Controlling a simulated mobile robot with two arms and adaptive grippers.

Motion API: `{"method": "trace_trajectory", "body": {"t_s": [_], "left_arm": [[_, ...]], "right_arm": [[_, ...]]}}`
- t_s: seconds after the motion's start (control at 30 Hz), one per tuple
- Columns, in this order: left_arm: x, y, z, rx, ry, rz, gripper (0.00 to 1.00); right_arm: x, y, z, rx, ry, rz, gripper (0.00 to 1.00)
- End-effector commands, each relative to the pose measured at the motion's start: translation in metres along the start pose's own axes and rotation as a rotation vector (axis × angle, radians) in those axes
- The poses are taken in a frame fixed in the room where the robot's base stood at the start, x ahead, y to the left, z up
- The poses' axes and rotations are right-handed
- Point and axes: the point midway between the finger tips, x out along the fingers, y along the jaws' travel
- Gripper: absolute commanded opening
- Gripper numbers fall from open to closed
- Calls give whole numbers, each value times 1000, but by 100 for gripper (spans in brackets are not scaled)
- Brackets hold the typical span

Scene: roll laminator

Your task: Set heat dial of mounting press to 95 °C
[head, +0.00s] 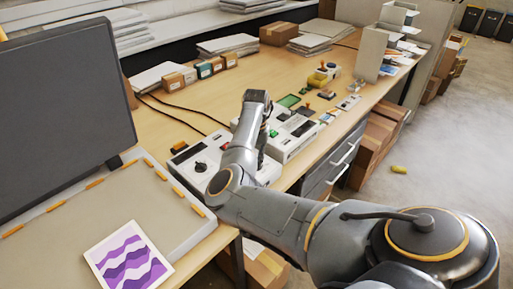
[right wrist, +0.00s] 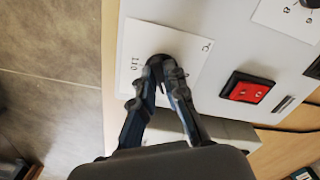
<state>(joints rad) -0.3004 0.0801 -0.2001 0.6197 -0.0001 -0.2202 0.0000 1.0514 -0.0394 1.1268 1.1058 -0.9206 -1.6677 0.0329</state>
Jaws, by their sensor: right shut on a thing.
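In the right wrist view my right gripper (right wrist: 161,76) is shut on a small dark knob, the heat dial (right wrist: 158,60). The fingers hide most of the dial, and its pointer cannot be made out. The dial sits on a white scale card (right wrist: 181,48) marked "110" and "°C"; other marks are hidden. The card is on the pale control panel (right wrist: 217,40). In the head view my right arm reaches over this control box (head: 186,159) by the press, hiding the dial and the fingertips. My left gripper is out of view.
A red switch (right wrist: 247,88) and a second dial card (right wrist: 290,14) are on the panel. In the head view the press's grey bed (head: 105,205) holds a purple-striped print (head: 129,257), beside a dark raised lid (head: 60,110). Another pale device (head: 293,136) stands close by.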

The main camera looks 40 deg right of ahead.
Motion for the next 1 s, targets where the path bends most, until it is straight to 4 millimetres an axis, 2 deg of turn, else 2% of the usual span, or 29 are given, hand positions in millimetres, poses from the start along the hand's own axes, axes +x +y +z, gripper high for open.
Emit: {"method": "trace_trajectory", "body": {"t_s": [0.03,0.4,1.0], "left_arm": [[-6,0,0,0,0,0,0],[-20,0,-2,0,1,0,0],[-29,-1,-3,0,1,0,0]], "right_arm": [[-3,0,-1,43,2,1,0],[-3,-2,-2,394,4,0,0],[-2,-3,-4,904,6,-3,0]]}}
